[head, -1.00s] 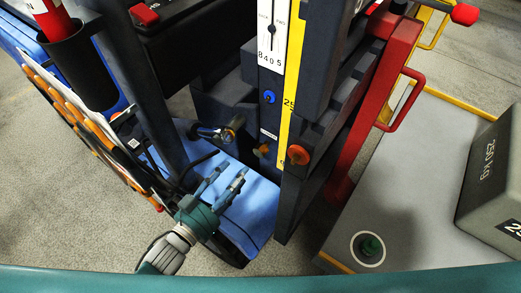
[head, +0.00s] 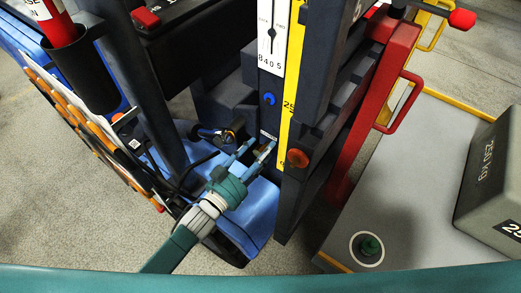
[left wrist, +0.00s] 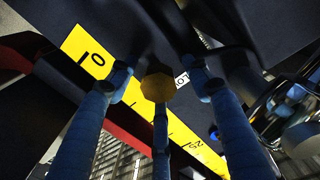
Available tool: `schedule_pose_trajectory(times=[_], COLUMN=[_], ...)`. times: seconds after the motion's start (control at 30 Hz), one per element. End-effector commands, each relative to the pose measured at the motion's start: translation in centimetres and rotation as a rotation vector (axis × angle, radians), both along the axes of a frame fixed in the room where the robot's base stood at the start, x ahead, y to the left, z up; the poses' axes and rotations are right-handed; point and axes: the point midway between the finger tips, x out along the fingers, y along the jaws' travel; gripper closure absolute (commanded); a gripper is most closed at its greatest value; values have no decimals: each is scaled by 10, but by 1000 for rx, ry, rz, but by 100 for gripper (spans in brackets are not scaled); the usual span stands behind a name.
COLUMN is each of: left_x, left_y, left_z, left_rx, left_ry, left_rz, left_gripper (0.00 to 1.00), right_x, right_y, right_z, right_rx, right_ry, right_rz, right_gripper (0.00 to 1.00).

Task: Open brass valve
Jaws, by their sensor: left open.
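The brass valve shows in the left wrist view as a dull gold, many-sided knob (left wrist: 158,87) on a dark panel, close to a yellow scale strip. My left gripper (head: 260,149) is open, its fingers reaching toward the lower part of the dark upright in the head view. There they hide the brass knob. In the left wrist view the blue fingers (left wrist: 160,95) spread around the knob, one on each side and one below. I cannot tell whether any finger touches it. My right gripper is not in view.
A dark fitting with a shiny end (head: 212,134) is close on the left. A red handle (head: 408,100) and a grey 250 kg weight (head: 492,185) stand at right.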

Motion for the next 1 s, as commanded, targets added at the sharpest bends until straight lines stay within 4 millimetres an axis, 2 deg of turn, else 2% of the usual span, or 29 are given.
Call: schedule_pose_trajectory(times=[0.2,0.27,0.43,0.77,1.0], left_x=[0,0,0,0,1], left_y=[0,0,0,0,0], left_z=[-1,-1,0,1,3], left_rx=[1,1,1,-14,-92], left_ry=[1,1,1,8,64], left_rz=[0,0,0,0,0], left_gripper=[50,60,94,96,96], right_x=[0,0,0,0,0], right_y=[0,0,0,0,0], right_z=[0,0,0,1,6], right_rx=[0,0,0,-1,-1], right_ry=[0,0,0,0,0], right_rz=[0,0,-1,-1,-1], right_gripper=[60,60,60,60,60])
